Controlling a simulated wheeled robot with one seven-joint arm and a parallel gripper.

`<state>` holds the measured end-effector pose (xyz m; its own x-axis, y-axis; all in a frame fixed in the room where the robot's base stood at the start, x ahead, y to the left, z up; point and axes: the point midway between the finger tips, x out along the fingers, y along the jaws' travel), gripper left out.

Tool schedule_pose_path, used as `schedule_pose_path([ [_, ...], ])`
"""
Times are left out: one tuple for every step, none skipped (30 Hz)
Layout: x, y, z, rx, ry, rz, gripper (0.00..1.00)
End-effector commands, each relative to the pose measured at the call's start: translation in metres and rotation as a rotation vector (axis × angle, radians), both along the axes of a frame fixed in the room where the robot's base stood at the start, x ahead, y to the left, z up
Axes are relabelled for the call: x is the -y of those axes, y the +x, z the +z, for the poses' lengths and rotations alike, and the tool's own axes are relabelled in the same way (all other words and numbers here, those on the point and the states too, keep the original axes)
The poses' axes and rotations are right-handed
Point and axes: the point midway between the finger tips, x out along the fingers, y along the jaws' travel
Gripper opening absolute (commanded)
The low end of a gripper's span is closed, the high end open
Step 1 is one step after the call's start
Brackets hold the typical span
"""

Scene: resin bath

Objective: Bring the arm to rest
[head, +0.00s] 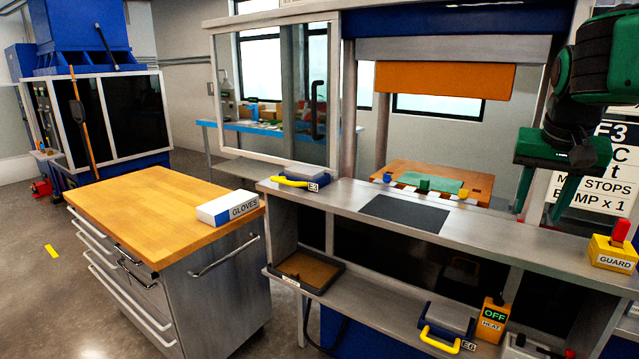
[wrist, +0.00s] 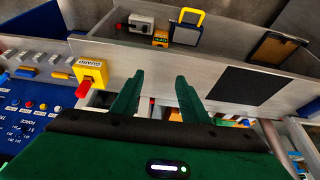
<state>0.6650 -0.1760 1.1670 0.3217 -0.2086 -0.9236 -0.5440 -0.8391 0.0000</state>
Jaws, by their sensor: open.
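My gripper (head: 544,188) is at the right of the head view, held in the air above the grey metal bench (head: 512,233), pointing down. Its two green fingers are apart with nothing between them. In the wrist view my gripper (wrist: 158,95) also shows open and empty, with the bench's front ledge beyond it. The dark arm above it is bent and runs out of the picture at the upper right.
A yellow guard box (head: 613,252) with a red top stands on the bench to the right of my gripper. A black mat (head: 404,213) lies on the bench to the left. A wooden-topped cabinet (head: 150,205) carries a gloves box (head: 228,208). An open glazed door (head: 270,95) stands behind.

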Motion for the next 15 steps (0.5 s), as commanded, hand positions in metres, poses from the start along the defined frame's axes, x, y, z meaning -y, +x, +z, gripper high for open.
schedule_pose_path([
  [0.0, 0.0, 0.0, 0.0, 0.0, 0.0, 0.41],
  [0.003, -0.007, -0.006, -0.012, 0.002, -0.003, 0.41],
  [0.006, -0.014, -0.012, -0.023, 0.005, -0.004, 0.41],
  [0.007, -0.018, -0.017, -0.032, 0.008, -0.005, 0.41],
  [0.009, -0.023, -0.022, -0.042, 0.009, -0.004, 0.41],
  [0.011, -0.029, -0.028, -0.055, 0.013, -0.005, 0.41],
  [0.012, -0.035, -0.033, -0.064, 0.015, -0.005, 0.41],
  [0.014, -0.041, -0.037, -0.072, 0.019, -0.006, 0.41],
  [0.015, -0.05, -0.043, -0.083, 0.022, -0.006, 0.41],
  [0.016, -0.056, -0.048, -0.093, 0.026, -0.006, 0.41],
  [0.018, -0.063, -0.052, -0.101, 0.031, -0.008, 0.41],
  [0.02, -0.072, -0.059, -0.113, 0.036, -0.009, 0.41],
  [0.021, -0.08, -0.065, -0.125, 0.041, -0.008, 0.41],
  [0.021, -0.087, -0.071, -0.135, 0.047, -0.008, 0.41],
  [0.022, -0.098, -0.079, -0.151, 0.054, -0.008, 0.41],
])
